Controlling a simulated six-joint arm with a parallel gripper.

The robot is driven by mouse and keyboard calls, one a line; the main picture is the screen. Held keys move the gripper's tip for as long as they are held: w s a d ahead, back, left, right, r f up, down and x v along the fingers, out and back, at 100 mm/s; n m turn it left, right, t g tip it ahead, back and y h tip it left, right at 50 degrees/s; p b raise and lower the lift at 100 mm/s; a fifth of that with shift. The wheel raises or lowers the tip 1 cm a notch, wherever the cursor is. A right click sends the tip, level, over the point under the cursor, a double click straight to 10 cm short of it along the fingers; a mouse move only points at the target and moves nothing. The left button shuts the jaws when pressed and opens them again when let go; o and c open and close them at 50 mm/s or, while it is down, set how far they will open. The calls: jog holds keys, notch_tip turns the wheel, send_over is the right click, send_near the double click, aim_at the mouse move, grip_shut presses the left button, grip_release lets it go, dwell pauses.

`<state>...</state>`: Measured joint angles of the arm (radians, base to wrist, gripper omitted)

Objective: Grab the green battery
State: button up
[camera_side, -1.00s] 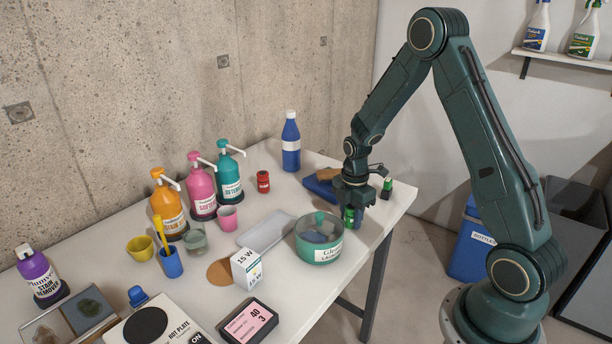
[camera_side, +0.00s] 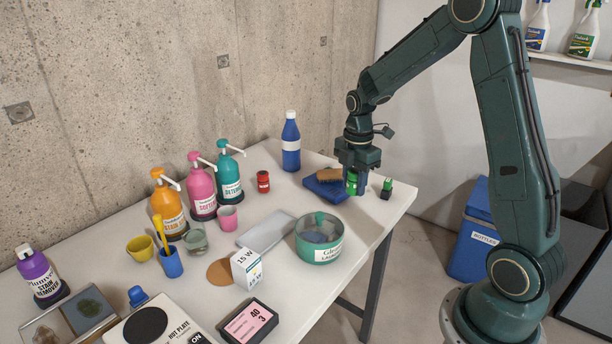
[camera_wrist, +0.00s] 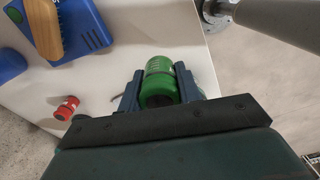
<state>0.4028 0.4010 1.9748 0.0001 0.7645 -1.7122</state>
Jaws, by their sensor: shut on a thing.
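The green battery (camera_wrist: 159,80) is a short green cylinder between the two fingers of my gripper (camera_wrist: 160,92) in the wrist view. In the side view the battery (camera_side: 351,182) shows between the fingers of my gripper (camera_side: 356,184), over the far right part of the table. My gripper is shut on it. I cannot tell whether the battery's bottom touches the table.
A green round tin (camera_side: 319,245), a red battery (camera_side: 263,182) and a blue bottle (camera_side: 291,145) stand nearby.

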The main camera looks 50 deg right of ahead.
aim_at(354, 170)
notch_tip(354, 170, up, 10)
jog(key=shift+f, duration=0.25)
jog(key=shift+w+a, duration=0.1)
dwell(0.5)
